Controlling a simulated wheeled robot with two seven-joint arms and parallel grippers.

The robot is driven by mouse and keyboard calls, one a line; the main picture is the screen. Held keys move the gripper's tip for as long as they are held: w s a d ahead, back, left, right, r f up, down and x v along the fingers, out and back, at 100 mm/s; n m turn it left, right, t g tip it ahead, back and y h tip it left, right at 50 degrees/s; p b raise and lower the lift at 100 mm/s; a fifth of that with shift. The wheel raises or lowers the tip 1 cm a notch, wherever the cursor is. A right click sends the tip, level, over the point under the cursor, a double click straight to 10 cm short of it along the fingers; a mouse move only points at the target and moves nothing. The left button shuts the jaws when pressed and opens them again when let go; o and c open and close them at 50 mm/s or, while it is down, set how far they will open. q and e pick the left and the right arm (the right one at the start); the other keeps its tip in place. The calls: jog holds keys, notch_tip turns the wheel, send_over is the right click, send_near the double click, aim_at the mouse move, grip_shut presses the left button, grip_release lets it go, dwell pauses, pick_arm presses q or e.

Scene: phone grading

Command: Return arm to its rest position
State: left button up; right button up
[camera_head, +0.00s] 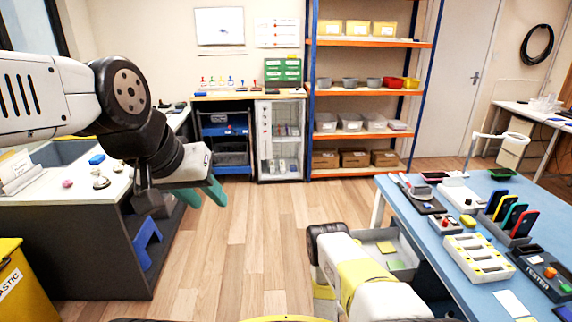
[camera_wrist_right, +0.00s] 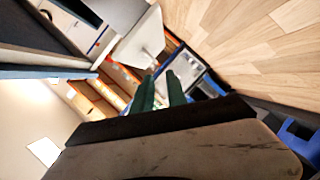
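My left arm (camera_head: 60,97) comes in from the left, bent down at a black joint. My left gripper (camera_head: 210,206) hangs beside the left counter, over the floor. Its two green fingers are apart with nothing between them. My right arm (camera_head: 365,283), white with a yellow band, shows at the bottom centre; its gripper is outside the head view. In the right wrist view my right gripper (camera_wrist_right: 159,76) has two green fingers with a gap between them and holds nothing.
A blue table (camera_head: 408,208) with phones in a rack and trays stands right, close to my right arm. A grey bin (camera_head: 405,240) sits beside it. The left counter (camera_head: 115,186) is close to my left gripper. Wooden floor (camera_head: 262,225) is clear between them. Shelves (camera_head: 365,90) stand behind.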

jog(key=w+r+m+g+y, duration=0.1)
jog(key=w+r+m, duration=0.1)
jog(key=w+r, duration=0.65)
jog(key=w+r+m+g, duration=0.15)
jog(key=w+r, duration=0.45)
jog(key=r, duration=0.6)
jog(key=s+a+r+m+g+y, duration=0.1)
jog(key=a+r, duration=0.1)
jog(key=r, duration=0.8)
jog(key=s+a+r+m+g+y, duration=0.1)
jog(key=r+m+y, duration=0.1)
jog(key=r, duration=0.8)
jog(key=s+a+r+g+y, duration=0.2)
jog(key=s+r, duration=1.6)
jog(key=s+r+g, duration=0.1)
jog(key=s, duration=0.9)
jog(key=s+d+r+m+g, duration=0.1)
jog(key=s+r, duration=0.1)
jog(key=s, duration=0.9)
jog(key=shift+d+r, duration=0.2)
jog(key=shift+d, duration=0.05)
